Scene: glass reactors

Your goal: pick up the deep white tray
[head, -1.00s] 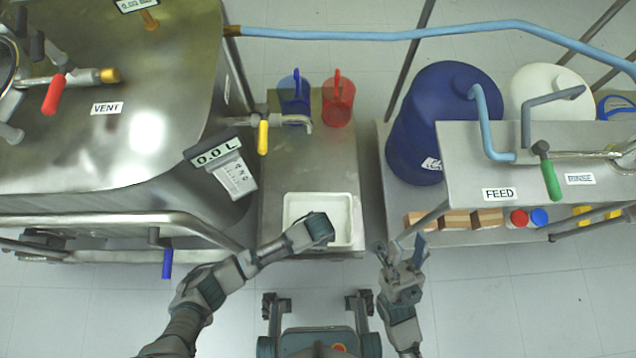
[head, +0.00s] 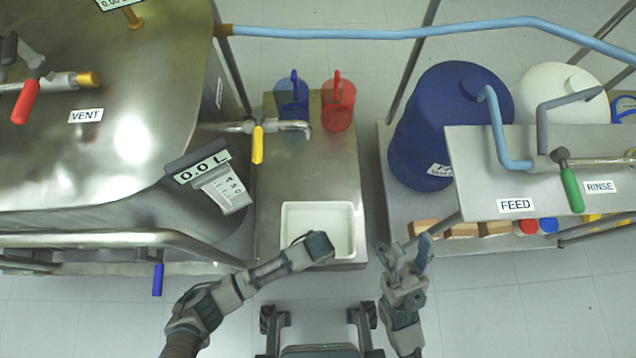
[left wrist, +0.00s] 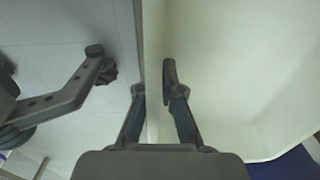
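The deep white tray (head: 350,228) stands on the front end of the steel bench. It is a rectangular tub with raised walls and looks empty. My left gripper (head: 320,246) is at its front wall and covers part of it in the head view. In the left wrist view, the two fingers (left wrist: 154,92) are close together on either side of the tray's wall (left wrist: 154,40), one outside and one inside, and look shut on it. My right gripper (head: 403,252) is open and empty, to the right of the tray and apart from it.
A blue jug (head: 291,98) and a red jug (head: 338,105) stand at the bench's far end. The steel vessel (head: 90,160) with its yellow-handled tap (head: 257,145) is at left. A rack with a blue drum (head: 440,130) is at right. The bench middle (head: 310,175) is clear.

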